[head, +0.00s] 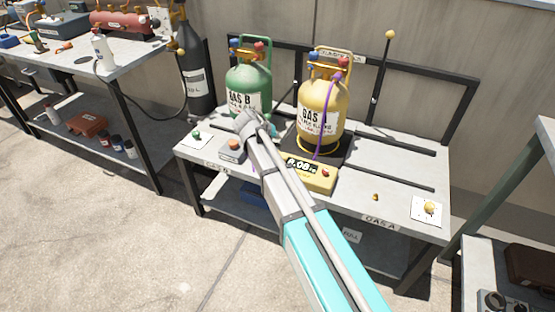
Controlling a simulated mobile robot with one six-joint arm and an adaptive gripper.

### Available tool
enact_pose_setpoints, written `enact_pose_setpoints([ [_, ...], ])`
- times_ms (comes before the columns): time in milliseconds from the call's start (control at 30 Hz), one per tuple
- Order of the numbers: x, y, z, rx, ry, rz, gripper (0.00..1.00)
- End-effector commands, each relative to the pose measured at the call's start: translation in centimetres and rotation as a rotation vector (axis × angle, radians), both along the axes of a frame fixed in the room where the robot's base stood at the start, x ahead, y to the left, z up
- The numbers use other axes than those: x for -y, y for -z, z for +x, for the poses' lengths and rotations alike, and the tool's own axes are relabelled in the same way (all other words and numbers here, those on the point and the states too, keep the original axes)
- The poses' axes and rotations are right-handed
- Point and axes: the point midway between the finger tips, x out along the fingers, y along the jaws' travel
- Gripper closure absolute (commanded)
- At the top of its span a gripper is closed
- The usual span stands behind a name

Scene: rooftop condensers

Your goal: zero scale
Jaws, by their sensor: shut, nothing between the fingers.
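The scale has a black platform (338,150) with the yellow gas cylinder (322,112) standing upright on it. Its yellow display box (310,176) sits at the front of the platform. The lit digits are small and look like 0.08, but I cannot read them surely. My gripper (250,118) is shut and empty, left of the display, in front of the green cylinder's (250,88) lower part. My arm passes just left of the box and hides part of the bench and perhaps the box's left edge.
The grey bench (385,190) is clear at right, except for a small brass piece (375,197) and a yellow knob on a white card (428,209). A purple hose (323,130) hangs down the yellow cylinder. A dark cylinder (195,75) stands behind left.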

Motion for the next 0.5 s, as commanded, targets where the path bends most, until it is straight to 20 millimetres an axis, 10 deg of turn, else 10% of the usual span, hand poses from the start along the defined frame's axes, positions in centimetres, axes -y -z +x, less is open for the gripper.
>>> enact_pose_setpoints([
  [500,0.0,4.9,0.0,0.0,0.0,0.0,1.0],
])
